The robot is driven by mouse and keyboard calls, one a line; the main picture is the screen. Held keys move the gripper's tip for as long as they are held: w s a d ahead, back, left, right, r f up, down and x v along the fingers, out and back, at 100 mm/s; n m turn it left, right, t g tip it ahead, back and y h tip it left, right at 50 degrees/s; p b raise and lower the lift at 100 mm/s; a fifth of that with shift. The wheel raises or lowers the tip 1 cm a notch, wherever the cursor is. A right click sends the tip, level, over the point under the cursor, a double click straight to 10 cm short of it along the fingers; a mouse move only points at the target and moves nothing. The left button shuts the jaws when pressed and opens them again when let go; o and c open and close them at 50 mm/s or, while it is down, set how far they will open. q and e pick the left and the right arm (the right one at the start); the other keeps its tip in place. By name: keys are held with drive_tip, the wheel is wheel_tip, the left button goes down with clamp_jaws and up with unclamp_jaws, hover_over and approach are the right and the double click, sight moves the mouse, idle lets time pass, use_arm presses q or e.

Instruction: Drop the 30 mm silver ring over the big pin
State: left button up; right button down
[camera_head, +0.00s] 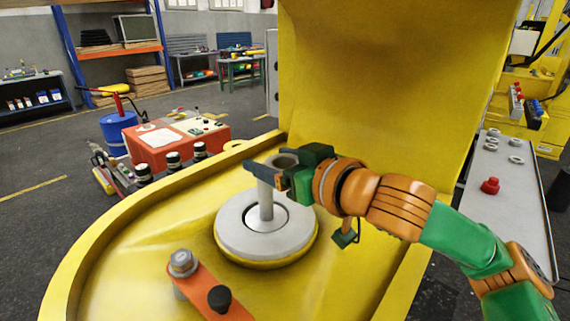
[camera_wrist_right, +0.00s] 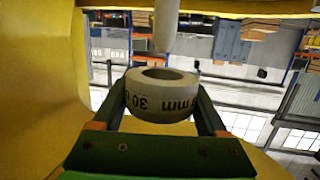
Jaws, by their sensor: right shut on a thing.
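The big pin (camera_head: 266,200) is a grey upright post at the centre of a round grey plate (camera_head: 237,237) in the head view. My right gripper (camera_head: 268,171) is level with the pin's upper end, and a finger partly covers it. It is shut on the silver ring (camera_wrist_right: 162,95), which is marked 30 mm, in the right wrist view. The pin (camera_wrist_right: 166,25) shows there upside down, its tip just short of the ring's open hole. The ring is not around the pin. My left gripper is not in view.
A tall yellow wall (camera_head: 385,75) stands behind the gripper. An orange link (camera_head: 205,290) with a bolt (camera_head: 182,262) lies in front of the plate. A grey table (camera_head: 505,205) at right holds several rings and a red part (camera_head: 490,186).

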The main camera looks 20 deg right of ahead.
drive_tip(key=w+a+f+b, duration=0.1)
drive_tip(key=w+a+f, duration=0.1)
drive_tip(key=w, duration=0.3)
drive_tip(key=shift+w+a+f+b, duration=0.15)
drive_tip(key=shift+w+f+b, duration=0.15)
drive_tip(key=shift+f, duration=0.5)
unclamp_jaws()
drive_tip(key=shift+s, duration=0.1)
drive_tip(key=b+v, duration=0.3)
drive_tip(key=v, duration=0.3)
drive_tip(key=shift+s, duration=0.25)
drive_tip(key=shift+s+r, duration=0.15)
drive_tip(key=shift+s, duration=0.2)
